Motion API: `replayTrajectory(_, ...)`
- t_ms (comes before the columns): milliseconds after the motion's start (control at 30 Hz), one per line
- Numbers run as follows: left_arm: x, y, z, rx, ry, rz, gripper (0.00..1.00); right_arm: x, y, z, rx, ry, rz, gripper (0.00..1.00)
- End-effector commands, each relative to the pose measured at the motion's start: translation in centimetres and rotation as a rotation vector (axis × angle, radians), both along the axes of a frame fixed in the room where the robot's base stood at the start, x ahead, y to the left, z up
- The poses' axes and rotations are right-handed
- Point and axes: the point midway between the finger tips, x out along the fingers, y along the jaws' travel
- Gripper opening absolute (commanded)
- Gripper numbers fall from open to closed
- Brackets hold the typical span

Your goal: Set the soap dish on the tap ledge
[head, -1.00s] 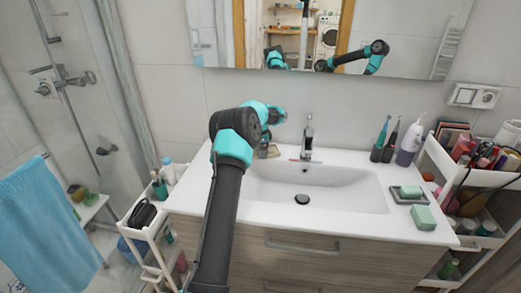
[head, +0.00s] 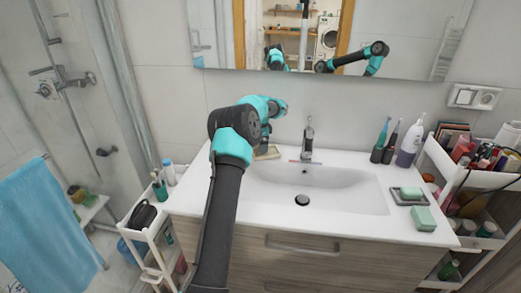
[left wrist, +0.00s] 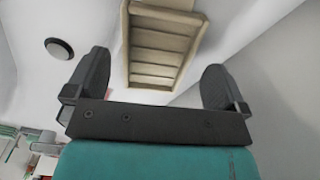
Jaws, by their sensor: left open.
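The soap dish, a beige slatted tray (head: 267,153), sits on the white ledge at the back of the washbasin, left of the tap (head: 308,140). My left arm reaches over it from the front, and its gripper's fingers are hidden in the head view. In the left wrist view the soap dish (left wrist: 158,50) lies beyond the two spread fingers of my left gripper (left wrist: 153,78). The gripper is open and empty, with a visible gap on each side of the dish. My right gripper is not in view.
A dark tray with a green soap (head: 411,191), a green box (head: 423,218) and toothbrushes (head: 380,140) stand on the right of the counter. Side carts hold bottles. The mirror (head: 330,40) behind reflects my arms. The basin (head: 325,185) is empty.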

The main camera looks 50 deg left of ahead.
Motion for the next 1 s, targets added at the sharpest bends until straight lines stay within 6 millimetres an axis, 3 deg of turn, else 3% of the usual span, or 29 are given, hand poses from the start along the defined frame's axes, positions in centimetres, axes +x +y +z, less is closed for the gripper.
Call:
replayTrajectory(200, 0.1, 0.0, 4.4, 0.002, -0.003, 0.0, 1.0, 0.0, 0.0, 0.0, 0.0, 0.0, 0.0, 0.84)
replayTrajectory(400, 0.0, 0.0, 7.3, 0.001, -0.002, 0.001, 1.0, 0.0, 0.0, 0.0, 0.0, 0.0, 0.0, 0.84)
replayTrajectory(600, 0.0, 0.0, 8.3, 0.0, 0.0, 0.0, 1.0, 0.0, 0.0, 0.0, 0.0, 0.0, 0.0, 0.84)
replayTrajectory(1000, 0.0, 0.0, 8.2, 0.0, 0.0, 0.0, 1.0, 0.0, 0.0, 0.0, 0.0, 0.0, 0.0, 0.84)
